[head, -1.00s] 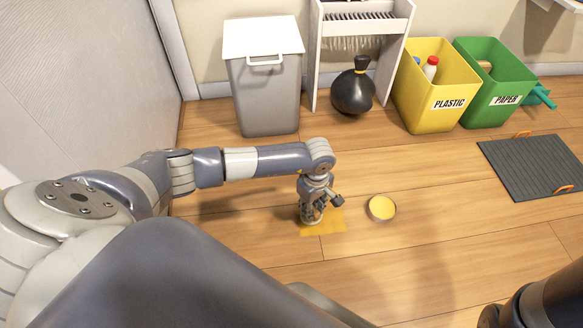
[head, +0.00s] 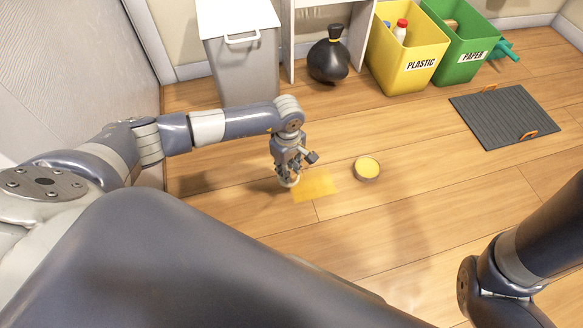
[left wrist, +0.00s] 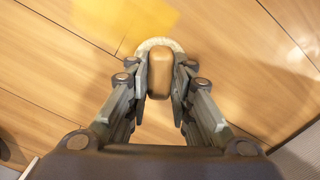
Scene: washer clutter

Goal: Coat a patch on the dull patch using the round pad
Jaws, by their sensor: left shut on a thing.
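My left gripper (head: 287,175) is shut on the round pad (head: 295,182) at the left edge of a yellow coated patch (head: 318,185) on the wooden floor. In the left wrist view the fingers (left wrist: 160,88) grip the pad's tan handle (left wrist: 160,70) from both sides. The pad's pale fuzzy rim (left wrist: 157,43) shows around the handle, next to the yellow patch (left wrist: 125,18). I cannot tell whether the pad touches the floor. No separate dull area shows. A round tin of yellow paste (head: 367,168) stands open right of the patch. My right gripper is out of view.
A grey bin with a white lid (head: 240,60), a black bag (head: 328,62), a yellow plastic bin (head: 407,65) and a green paper bin (head: 462,52) stand at the back. A grey mat (head: 505,117) lies at right.

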